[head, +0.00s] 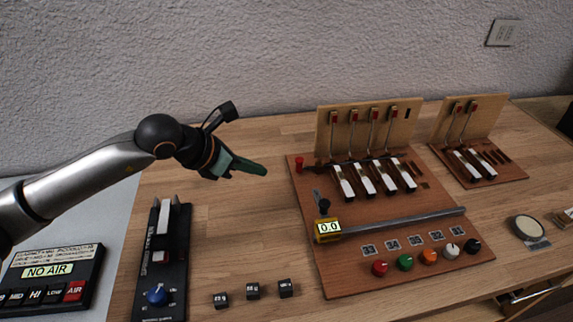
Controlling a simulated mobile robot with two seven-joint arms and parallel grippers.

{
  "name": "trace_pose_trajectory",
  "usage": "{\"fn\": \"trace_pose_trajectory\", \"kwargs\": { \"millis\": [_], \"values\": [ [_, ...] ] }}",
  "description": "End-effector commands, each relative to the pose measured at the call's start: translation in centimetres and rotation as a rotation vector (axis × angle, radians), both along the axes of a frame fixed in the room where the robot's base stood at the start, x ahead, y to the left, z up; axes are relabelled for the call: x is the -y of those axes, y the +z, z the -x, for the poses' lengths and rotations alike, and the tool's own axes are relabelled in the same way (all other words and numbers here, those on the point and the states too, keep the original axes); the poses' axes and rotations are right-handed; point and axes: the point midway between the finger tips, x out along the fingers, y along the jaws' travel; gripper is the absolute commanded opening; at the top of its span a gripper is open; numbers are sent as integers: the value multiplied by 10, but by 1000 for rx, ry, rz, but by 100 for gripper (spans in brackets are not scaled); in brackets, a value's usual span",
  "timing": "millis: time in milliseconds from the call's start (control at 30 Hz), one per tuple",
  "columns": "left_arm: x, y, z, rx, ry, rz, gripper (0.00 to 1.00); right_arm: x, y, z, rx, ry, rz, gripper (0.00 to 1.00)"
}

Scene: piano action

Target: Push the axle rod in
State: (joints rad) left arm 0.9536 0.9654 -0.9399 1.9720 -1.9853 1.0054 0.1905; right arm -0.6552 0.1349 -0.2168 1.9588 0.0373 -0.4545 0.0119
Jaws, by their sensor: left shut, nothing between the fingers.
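The piano action model is a wooden board (330,272) with an upright back panel (322,130) and a row of white-topped keys (367,179). A small red knob (299,163) sits at the board's left edge, level with the keys' back ends; it may be the end of the axle rod, whose shaft I cannot make out. My left gripper (265,169) is shut and empty, with dark green fingers pointing right toward the red knob. In the picture a gap separates them. My right gripper is not in view.
A grey metal bar (400,223) with a yellow gauge (328,229) reading 0.0 crosses the board's front. Coloured knobs (405,262) line its front edge. A smaller key board (500,172) stands right. A black device (160,265) and small dark blocks (253,291) lie left. Table between is clear.

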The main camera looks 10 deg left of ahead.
Motion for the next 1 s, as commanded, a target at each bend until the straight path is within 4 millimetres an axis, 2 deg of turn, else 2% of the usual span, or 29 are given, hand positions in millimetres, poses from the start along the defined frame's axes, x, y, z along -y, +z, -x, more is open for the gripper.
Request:
{"fn": "trace_pose_trajectory", "kwargs": {
  "millis": [267, 400, 567, 1000],
  "values": [
    [30, -43, -33, -2, -1, 0, 0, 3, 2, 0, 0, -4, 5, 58],
    [43, -39, -50, 0, -1, 1, 0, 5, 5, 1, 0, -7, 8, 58],
    [50, -40, -59, -1, 0, -1, 0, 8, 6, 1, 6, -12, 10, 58],
    [53, -41, -63, -1, 0, -1, 0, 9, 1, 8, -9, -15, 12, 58]
  ]
}}
